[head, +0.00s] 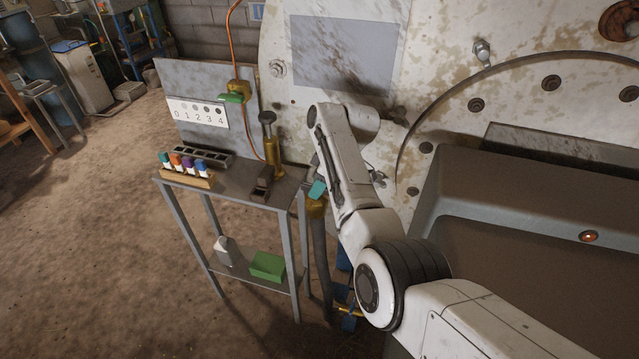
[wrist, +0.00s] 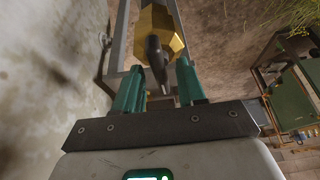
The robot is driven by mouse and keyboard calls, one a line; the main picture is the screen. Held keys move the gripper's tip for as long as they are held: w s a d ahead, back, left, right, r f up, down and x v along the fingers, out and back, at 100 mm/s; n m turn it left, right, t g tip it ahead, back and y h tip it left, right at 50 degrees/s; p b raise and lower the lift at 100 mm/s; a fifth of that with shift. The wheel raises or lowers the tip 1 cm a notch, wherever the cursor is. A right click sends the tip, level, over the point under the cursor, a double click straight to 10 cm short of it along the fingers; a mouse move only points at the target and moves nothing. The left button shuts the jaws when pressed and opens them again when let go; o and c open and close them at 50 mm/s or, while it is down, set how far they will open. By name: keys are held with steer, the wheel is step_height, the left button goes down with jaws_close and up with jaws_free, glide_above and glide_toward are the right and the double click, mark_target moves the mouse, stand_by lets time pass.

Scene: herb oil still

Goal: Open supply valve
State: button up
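A brass hexagonal valve body (wrist: 160,28) with a dark lever (wrist: 156,55) shows at the top of the wrist view. My gripper (wrist: 159,72) is open. Its two teal fingers stand on either side of the lever's end, with gaps visible on both sides; contact is not visible. In the head view, my gripper (head: 318,189) is small, beside the shelf's right side. A brass part (head: 316,208) shows just below it on a vertical pipe. My arm and finger hide the lever there, so its angle to the pipe cannot be told.
A metal shelf stand (head: 232,180) with a vial rack (head: 187,180) and a brass burner-like fitting (head: 271,145) is left of my gripper. The large pale tank wall (head: 440,70) is behind my arm. Blue-handled fittings (head: 348,321) are low. Open floor lies left.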

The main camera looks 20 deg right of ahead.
steer(key=shift+c, duration=0.5)
jaws_close()
steer(key=shift+s, duration=0.1)
steer(key=m+h+p, duration=0.1)
steer(key=m+p, duration=0.2)
steer(key=shift+s+a+m+t, duration=0.1)
steer(key=shift+a+m+t, duration=0.05)
steer(key=shift+m+t, duration=0.25)
steer(key=m, duration=0.1)
steer(key=m+h+p, duration=0.1)
steer(key=m, duration=0.1)
steer(key=shift+a+m+t+h+p, duration=0.1)
steer(key=shift+m+t+h+p, duration=0.2)
steer(key=m, duration=0.1)
steer(key=m+h, duration=0.1)
steer(key=m, duration=0.1)
steer(key=m+h, duration=0.1)
steer(key=m, duration=0.1)
steer(key=shift+a+f+b, duration=0.2)
steer(key=shift+f+b, duration=0.05)
steer(key=shift+b, duration=0.05)
steer(key=m+h+b, duration=0.1)
steer(key=m, duration=0.2)
steer(key=m+h+b, duration=0.1)
steer(key=m+b, duration=0.1)
steer(key=shift+a+m+g, duration=0.1)
steer(key=shift+m+g, duration=0.3)
